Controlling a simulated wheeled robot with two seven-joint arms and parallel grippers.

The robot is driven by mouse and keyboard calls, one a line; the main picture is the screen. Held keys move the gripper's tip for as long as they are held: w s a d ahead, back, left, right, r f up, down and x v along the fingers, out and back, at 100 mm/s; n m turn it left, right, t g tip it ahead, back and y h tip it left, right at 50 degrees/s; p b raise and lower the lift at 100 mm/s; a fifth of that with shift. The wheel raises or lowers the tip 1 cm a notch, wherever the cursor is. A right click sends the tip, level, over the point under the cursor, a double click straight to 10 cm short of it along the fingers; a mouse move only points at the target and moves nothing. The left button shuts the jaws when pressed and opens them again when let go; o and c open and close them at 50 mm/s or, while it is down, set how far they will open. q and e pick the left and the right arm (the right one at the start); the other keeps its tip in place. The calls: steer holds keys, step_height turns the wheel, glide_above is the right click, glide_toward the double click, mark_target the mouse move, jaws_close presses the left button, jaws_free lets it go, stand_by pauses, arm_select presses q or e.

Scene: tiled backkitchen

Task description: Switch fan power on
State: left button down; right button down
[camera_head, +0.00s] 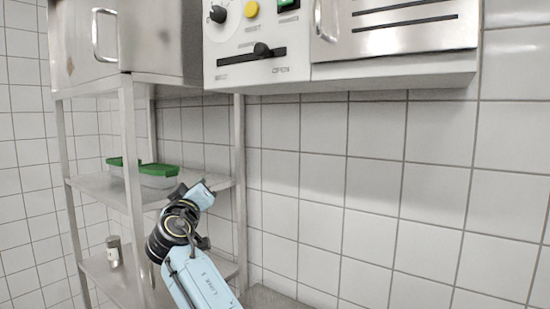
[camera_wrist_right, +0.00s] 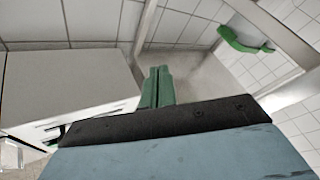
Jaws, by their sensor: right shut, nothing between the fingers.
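The white control panel (camera_head: 225,60) shows at the top of the head view. It carries a black knob (camera_head: 218,13), a yellow button (camera_head: 252,9), a green switch (camera_head: 288,4) cut by the picture's top edge, and a black slider lever (camera_head: 262,50). The small labels are mostly unreadable, and which control is the fan power cannot be told. My right arm's wrist is below the panel, in front of the shelf, apart from the controls. The green fingers of my right gripper (camera_wrist_right: 157,87) are shut and empty. My left gripper is out of view.
A metal rack (camera_head: 130,130) stands at the left, with green-lidded containers (camera_head: 158,170) on its middle shelf and a small jar (camera_head: 113,250) lower down. A steel cabinet with a handle (camera_head: 97,35) sits above. The tiled wall (camera_head: 380,170) below the panel is clear.

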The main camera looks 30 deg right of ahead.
steer(key=s+r+m+g+h, duration=0.2)
steer(key=s+r+m+h, duration=0.2)
steer(key=r, duration=0.7)
steer(key=s+d+r+m+g+h+p, duration=0.1)
steer(key=s+r+m+g+h, duration=0.2)
steer(key=s+r, duration=0.5)
steer(key=s+r+m+g+h+p, duration=0.1)
steer(key=s+r+m+h, duration=0.4)
steer(key=r, duration=1)
steer(key=shift+s+d+m+g, duration=0.25)
steer(key=shift+s+m+g, duration=0.65)
steer(key=shift+s+m, duration=0.25)
steer(key=shift+r, duration=0.1)
steer(key=shift+w+d, duration=0.1)
steer(key=p+x, duration=0.2)
steer(key=x, duration=0.2)
steer(key=d+f+p+x, duration=0.1)
steer(key=p+x, duration=0.1)
steer(key=x, duration=0.2)
steer(key=f+p+x, duration=0.1)
steer(key=p+x, duration=0.1)
steer(key=x, duration=0.2)
steer(key=shift+w+d+r, duration=0.25)
steer(key=shift+w+d, duration=0.15)
steer(key=shift+d, duration=0.05)
